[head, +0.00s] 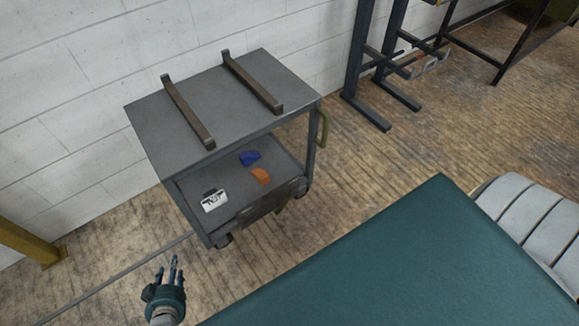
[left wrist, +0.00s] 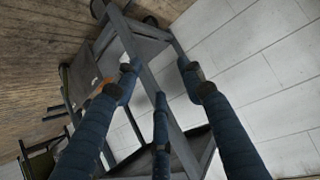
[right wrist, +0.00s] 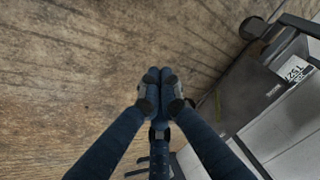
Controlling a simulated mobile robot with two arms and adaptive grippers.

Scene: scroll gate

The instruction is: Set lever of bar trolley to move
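The grey bar trolley (head: 225,105) stands against the white wall in the head view, with two dark bars across its top. Its lower shelf (head: 228,185) carries a blue piece (head: 250,158), an orange piece (head: 261,177) and a white marked plate (head: 214,201). I cannot make out which part is the lever. The trolley frame (left wrist: 150,80) fills the middle of the left wrist view. My left gripper (head: 173,262) is open and empty, in front of and apart from the trolley; its fingers (left wrist: 158,72) are spread. My right gripper (right wrist: 158,84) is shut on nothing, over bare floor.
An olive handle (head: 323,128) is on the trolley's right side. Dark metal stands (head: 375,75) stand farther right along the wall. A yellow post (head: 28,243) is at the left. A thin line (head: 120,278) crosses the floor near my left gripper.

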